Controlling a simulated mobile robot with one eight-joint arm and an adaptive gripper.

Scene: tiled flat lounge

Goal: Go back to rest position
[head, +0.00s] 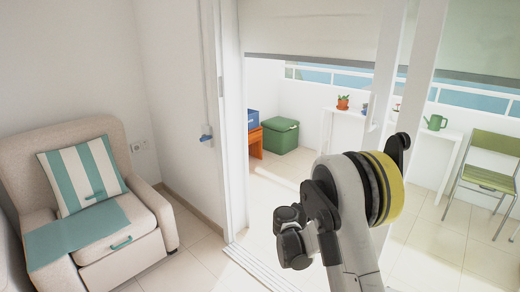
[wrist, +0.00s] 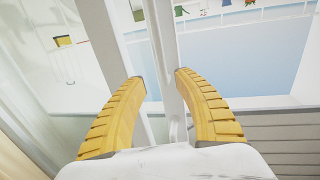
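My gripper (wrist: 160,77) shows in the wrist view with its two ribbed yellow fingers spread apart. No object is gripped between the fingertips. White upright door-frame bars (wrist: 168,50) stand beyond and between the fingers; I cannot tell how close they are. In the head view my arm is raised and bent at the right of centre, in front of the sliding glass door, and my fingers cannot be made out there.
A beige armchair (head: 48,165) with a striped cushion (head: 82,176) stands at left. The door frame (head: 233,120) and floor track (head: 255,268) are ahead. Beyond are a green box (head: 280,135), white tables (head: 440,134) and a green chair (head: 487,175). Tiled floor (head: 185,268) between armchair and track is clear.

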